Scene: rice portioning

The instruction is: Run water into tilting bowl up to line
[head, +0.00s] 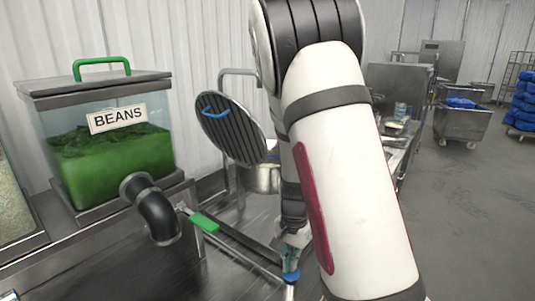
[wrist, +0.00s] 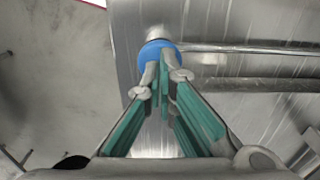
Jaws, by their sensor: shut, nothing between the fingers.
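A steel bowl (head: 262,180) stands behind my arm in the head view. Its round ribbed lid (head: 230,128) with a blue handle is tilted up. My arm hides much of the bowl, and its inside and any fill line cannot be seen. A bent metal pipe (head: 238,73) rises behind the lid. My gripper (head: 289,268) is low in front of the bowl. In the wrist view its teal fingers (wrist: 160,78) are shut and empty, with the tips at a round blue knob (wrist: 156,50) by a metal rod (wrist: 250,49). Whether they touch it is unclear.
A bean bin (head: 112,165) with a dark outlet elbow (head: 153,210) stands at left. A green-handled lever (head: 204,221) sticks out beside it. A cart (head: 463,121) and blue sacks (head: 525,105) stand at back right. The floor at right is clear.

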